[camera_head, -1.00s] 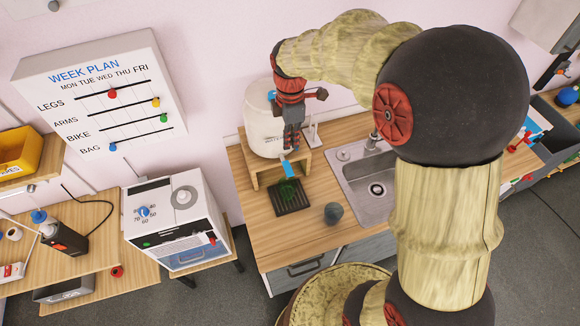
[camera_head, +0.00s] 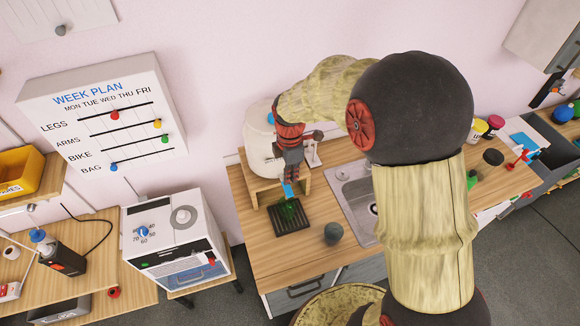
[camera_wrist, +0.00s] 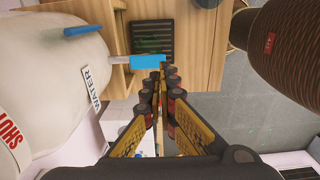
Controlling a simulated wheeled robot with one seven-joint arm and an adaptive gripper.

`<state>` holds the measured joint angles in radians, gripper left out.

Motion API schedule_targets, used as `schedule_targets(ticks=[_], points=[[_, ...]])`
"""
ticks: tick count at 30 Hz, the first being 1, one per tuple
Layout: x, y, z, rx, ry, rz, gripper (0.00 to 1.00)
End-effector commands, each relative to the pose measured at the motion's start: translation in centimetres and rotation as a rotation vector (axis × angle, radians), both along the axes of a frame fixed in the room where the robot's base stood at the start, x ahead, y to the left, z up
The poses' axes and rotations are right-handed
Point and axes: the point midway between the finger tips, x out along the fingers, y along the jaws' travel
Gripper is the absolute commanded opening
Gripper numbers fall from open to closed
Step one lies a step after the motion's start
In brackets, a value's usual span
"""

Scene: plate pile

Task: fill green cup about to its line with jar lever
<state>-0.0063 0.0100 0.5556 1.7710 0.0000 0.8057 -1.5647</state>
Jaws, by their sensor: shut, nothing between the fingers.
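The white water jar (camera_head: 262,150) stands on a wooden stand at the back of the counter; it also fills the left of the wrist view (camera_wrist: 50,80). Its blue lever (camera_head: 288,190) sticks out toward the front, and also shows in the wrist view (camera_wrist: 147,62). The green cup (camera_head: 290,211) is see-through and stands on the black drip tray below the lever. Its line and water level cannot be made out. My gripper (camera_head: 291,174) is shut and empty. Its fingertips (camera_wrist: 163,70) are at the lever's end; whether they touch it is unclear.
A dark grey cup (camera_head: 333,231) stands right of the drip tray (camera_head: 306,222). A sink (camera_head: 352,200) lies further right, partly behind my arm. A white appliance (camera_head: 175,240) stands left of the counter. The counter (camera_head: 265,250) in front of the tray is clear.

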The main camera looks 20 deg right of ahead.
Motion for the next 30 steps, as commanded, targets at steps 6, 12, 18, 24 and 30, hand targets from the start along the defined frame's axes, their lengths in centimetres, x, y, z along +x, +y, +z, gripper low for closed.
schedule_targets(ticks=[6,12,18,24,30], points=[[-0.1,0.0,-4.0,0.000,0.003,0.000,0.00],[0.0,0.0,-6.1,0.000,0.002,0.000,0.00],[0.0,0.0,-6.8,0.000,0.000,0.000,0.00],[0.0,0.0,-6.8,0.000,0.000,0.000,0.00],[-0.1,0.0,-7.1,0.000,-0.022,0.000,0.00]])
